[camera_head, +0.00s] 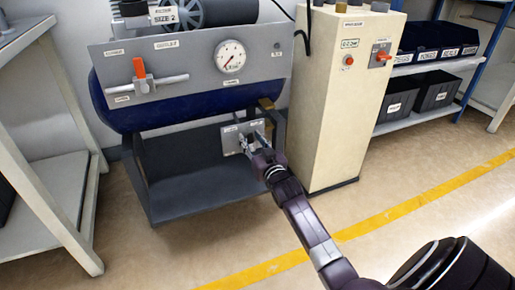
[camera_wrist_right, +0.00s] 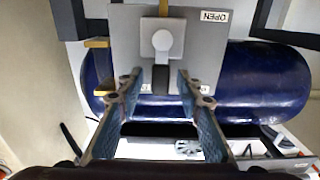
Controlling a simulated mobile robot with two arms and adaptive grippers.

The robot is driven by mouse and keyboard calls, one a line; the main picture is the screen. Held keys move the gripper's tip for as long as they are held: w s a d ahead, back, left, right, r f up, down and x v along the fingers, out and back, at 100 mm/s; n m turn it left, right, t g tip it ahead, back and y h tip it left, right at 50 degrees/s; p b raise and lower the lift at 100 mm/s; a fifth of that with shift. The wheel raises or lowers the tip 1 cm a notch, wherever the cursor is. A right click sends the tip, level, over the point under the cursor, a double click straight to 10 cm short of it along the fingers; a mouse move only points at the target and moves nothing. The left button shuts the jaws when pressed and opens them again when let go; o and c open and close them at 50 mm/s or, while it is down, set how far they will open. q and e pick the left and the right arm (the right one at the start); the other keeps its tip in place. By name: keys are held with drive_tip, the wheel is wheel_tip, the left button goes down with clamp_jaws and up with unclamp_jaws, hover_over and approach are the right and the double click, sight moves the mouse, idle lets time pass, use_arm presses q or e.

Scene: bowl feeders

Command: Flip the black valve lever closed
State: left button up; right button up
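A small grey valve plate (camera_head: 232,135) is mounted low at the front of the compressor. In the right wrist view the plate (camera_wrist_right: 205,60) carries an "OPEN" label and a grey valve body with a round hub. The valve lever (camera_wrist_right: 160,80) has a black end that appears between my fingertips. My right gripper (camera_head: 248,143) is at the plate in the head view and hides part of it. In the wrist view the right gripper (camera_wrist_right: 158,78) is open, one finger on each side of the lever; contact cannot be told. My left gripper is out of view.
A blue tank (camera_head: 165,118) lies behind the plate, under a grey panel with a gauge (camera_head: 230,56) and an orange-handled lever (camera_head: 139,70). A cream cabinet (camera_head: 340,110) stands close on the right. A bench (camera_head: 45,190) stands at left. Floor in front is clear.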

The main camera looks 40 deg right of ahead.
drive_tip(key=v, duration=1.1)
